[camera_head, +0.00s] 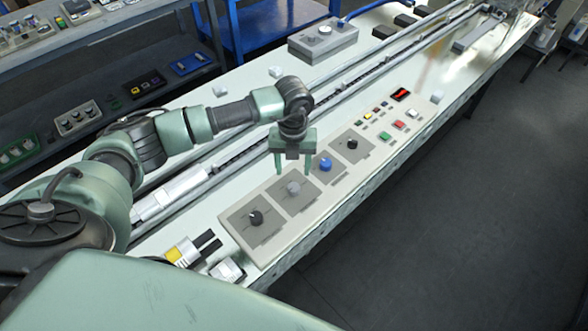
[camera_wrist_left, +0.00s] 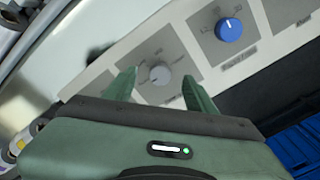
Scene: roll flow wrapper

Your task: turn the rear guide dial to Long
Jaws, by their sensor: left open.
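A pale control panel (camera_head: 262,255) on the white bench carries a row of dials on grey plates. They are a black dial (camera_head: 255,217) at the near end, a grey dial (camera_head: 293,188), a blue dial (camera_head: 325,163) and another black dial (camera_head: 352,143). The labels are too small or blurred to read, so I cannot tell which is the rear guide dial. My left gripper (camera_head: 293,170) is open and points down over the grey dial. In the left wrist view the grey dial (camera_wrist_left: 160,75) shows between the fingertips, apart from them; the blue dial (camera_wrist_left: 229,29) is to its right.
A long metal rail (camera_head: 375,60) runs behind the panel. A grey box with a dial (camera_head: 324,32) stands at the back.

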